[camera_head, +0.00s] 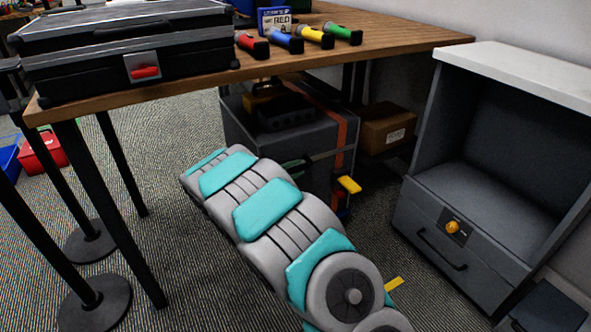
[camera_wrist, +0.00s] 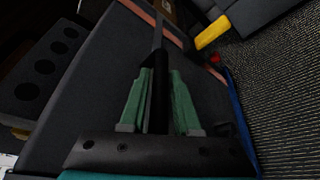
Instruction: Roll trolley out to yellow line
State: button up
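The trolley (camera_head: 270,135), a dark grey box with an orange stripe, stands under the wooden table. Its dark side also shows in the wrist view (camera_wrist: 100,85). My gripper (camera_wrist: 158,85) has its green fingers on both sides of a dark bar (camera_wrist: 158,50) on the trolley and appears closed on it. In the head view my arm hides much of the gripper and the trolley's lower front. A short yellow strip (camera_head: 393,284), apparently the yellow line, shows on the carpet to the right of my arm, partly hidden by it.
A grey cabinet (camera_head: 480,245) with a yellow knob stands to the right. A cardboard box (camera_head: 387,130) lies behind the trolley. Dark posts on round bases (camera_head: 95,300) stand at left. A black case (camera_head: 125,55) and several flashlights lie on the table (camera_head: 400,40).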

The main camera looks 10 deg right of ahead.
grip_shut()
dwell(1.0)
